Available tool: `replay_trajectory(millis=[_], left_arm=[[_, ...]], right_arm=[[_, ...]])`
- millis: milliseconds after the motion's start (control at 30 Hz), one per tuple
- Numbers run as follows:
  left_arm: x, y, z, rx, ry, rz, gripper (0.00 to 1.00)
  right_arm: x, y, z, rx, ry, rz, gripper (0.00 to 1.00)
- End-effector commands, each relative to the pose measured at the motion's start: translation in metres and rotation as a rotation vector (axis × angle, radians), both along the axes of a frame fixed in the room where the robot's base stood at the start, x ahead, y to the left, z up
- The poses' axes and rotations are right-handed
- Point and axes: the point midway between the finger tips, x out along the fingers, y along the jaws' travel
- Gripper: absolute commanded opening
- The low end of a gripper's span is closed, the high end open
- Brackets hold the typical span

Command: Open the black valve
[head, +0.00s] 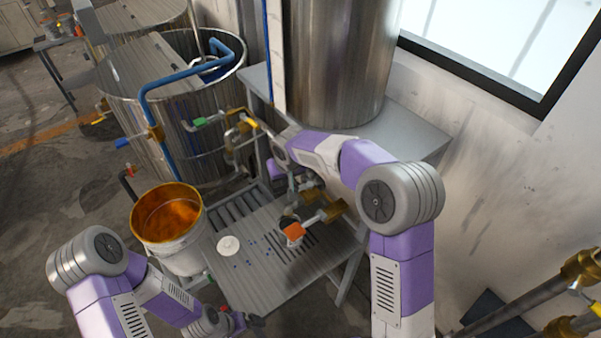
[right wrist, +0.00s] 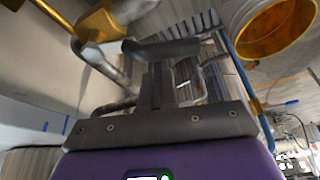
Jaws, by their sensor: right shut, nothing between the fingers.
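My right gripper shows in the right wrist view (right wrist: 157,75), its two dark fingers shut together with nothing between them. A dark, bar-like piece (right wrist: 185,48) lies across just beyond the fingertips, beside a brass fitting (right wrist: 97,24); it looks like the black valve's handle, but I cannot tell whether the fingers touch it. In the head view my right arm reaches to the pipes under the steel tank, and its fingertips are hard to make out there. No black handle stands out clearly in that view. My left gripper (head: 232,322) is low at the bottom, its fingers unclear.
A valve with an orange handle (head: 294,231) sits over the slatted metal table (head: 250,285). A white bucket with an orange inside (head: 168,212) stands left of it. Steel vats (head: 172,110) with blue pipes are behind. Brass pipework (head: 582,268) is at the right edge.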

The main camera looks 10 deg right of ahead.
Motion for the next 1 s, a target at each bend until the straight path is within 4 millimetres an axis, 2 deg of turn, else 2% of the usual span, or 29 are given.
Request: replay_trajectory(millis=[267, 1000], left_arm=[[0.000, 0.000, -0.002, 0.000, 0.000, 0.000, 1.00], [0.000, 0.000, -0.003, 0.000, 0.000, 0.000, 1.00]], right_arm=[[-0.011, 0.007, -0.003, 0.001, 0.009, 0.207, 0.00], [-0.016, 0.004, -0.003, -0.004, 0.011, 0.203, 0.00]])
